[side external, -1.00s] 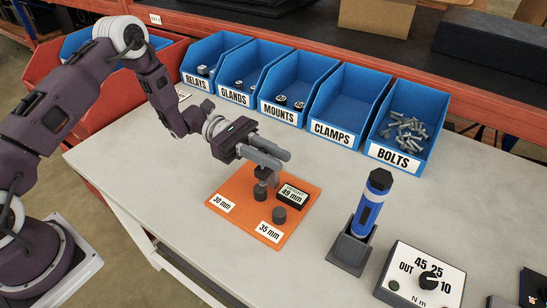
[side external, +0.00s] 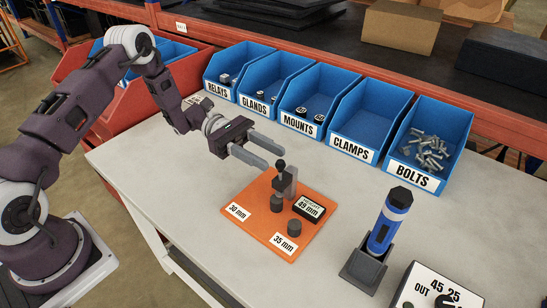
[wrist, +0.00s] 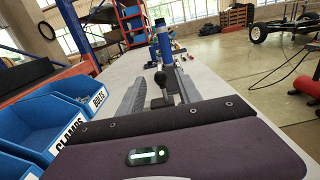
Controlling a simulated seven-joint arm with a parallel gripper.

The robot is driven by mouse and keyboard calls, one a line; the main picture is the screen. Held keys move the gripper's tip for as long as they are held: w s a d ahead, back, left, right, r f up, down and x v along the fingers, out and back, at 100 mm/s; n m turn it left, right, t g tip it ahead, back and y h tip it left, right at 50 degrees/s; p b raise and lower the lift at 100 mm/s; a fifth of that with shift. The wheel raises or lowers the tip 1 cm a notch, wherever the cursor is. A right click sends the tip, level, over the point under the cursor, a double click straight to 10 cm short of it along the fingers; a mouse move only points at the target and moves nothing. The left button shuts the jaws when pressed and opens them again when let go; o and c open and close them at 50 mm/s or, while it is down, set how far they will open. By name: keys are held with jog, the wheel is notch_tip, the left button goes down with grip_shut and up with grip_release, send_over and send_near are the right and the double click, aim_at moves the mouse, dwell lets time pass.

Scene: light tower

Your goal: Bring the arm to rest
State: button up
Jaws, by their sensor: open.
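My gripper (side external: 272,158) is open, its two grey fingers spread apart and pointing toward the orange mat. In the side view nothing is held between them. An upright grey post with a dark ball knob (side external: 281,164) stands at the mat's back part, near the fingertips. In the wrist view the dark knob (wrist: 159,77) on its stem shows between the two fingers (wrist: 161,98), apart from both.
Blue bins (side external: 357,115) line the back; the bolts bin (side external: 427,150) holds several bolts. A blue cylindrical tool (side external: 390,218) stands in a dark holder (side external: 362,270) at right. A dial box (side external: 430,288) is at the front right. Bare table lies between mat and bins.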

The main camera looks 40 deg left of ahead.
jog(key=s+d+r+m+g+y, duration=0.2)
jog(key=s+r+m+g+y, duration=0.1)
jog(key=s+r+m+y, duration=0.85)
jog(key=s+a+r+m+t+y, duration=0.3)
jog(key=s+a+t, duration=0.1)
jog(key=s, duration=0.3)
jog(key=s+a+r+m+t+y, duration=0.2)
jog(key=s+a+t, duration=0.3)
jog(key=s, duration=0.3)
jog(key=shift+r+m+y, duration=0.4)
jog(key=shift+m+y, duration=0.25)
jog(key=shift+y, duration=0.1)
